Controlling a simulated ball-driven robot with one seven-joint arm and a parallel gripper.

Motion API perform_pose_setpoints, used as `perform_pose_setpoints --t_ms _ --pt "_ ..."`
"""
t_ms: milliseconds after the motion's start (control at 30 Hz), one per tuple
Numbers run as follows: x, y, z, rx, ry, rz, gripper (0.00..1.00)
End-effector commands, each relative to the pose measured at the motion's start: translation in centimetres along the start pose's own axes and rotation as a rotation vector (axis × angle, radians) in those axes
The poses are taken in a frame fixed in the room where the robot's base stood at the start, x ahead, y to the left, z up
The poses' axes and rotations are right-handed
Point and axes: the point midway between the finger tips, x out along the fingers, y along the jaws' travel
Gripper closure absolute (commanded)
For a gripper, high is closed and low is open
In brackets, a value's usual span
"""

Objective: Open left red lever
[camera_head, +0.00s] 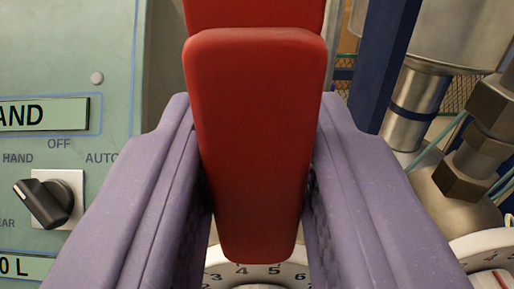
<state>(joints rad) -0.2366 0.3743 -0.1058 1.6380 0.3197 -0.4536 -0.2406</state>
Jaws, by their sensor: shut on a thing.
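The red lever (256,140) fills the middle of the view, with its broad red handle hanging down toward me and a second red part above it at the top edge. My gripper (257,215) has one purple finger on each side of the handle. The fingers are shut on the handle's lower half. The lever's pivot is out of view, and its far side is hidden.
A pale green panel (60,100) with a black rotary switch (47,203) stands at the left. A white numbered dial (236,275) sits behind the lever's lower end. Metal pipes and fittings (475,150), a blue post (385,65) and another dial (490,250) are at the right.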

Motion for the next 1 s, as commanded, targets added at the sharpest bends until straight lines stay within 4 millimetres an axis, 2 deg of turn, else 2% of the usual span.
perform_pose_setpoints --t_ms 367,400,467,767,867,1000 --pt "0.0 -0.2 -0.1 0.01 0.002 -0.002 1.0" --pt "0.0 -0.2 -0.1 0.009 0.002 -0.002 0.62" --pt "0.0 -0.2 -0.1 0.009 0.002 -0.002 0.48" --pt "-0.2 -0.1 -0.1 0.007 0.001 -0.001 0.48" --pt "-1.2 -0.1 -0.2 0.007 0.001 -0.001 0.48" --pt "-3.9 -0.1 -0.2 0.008 0.002 -0.002 0.48"
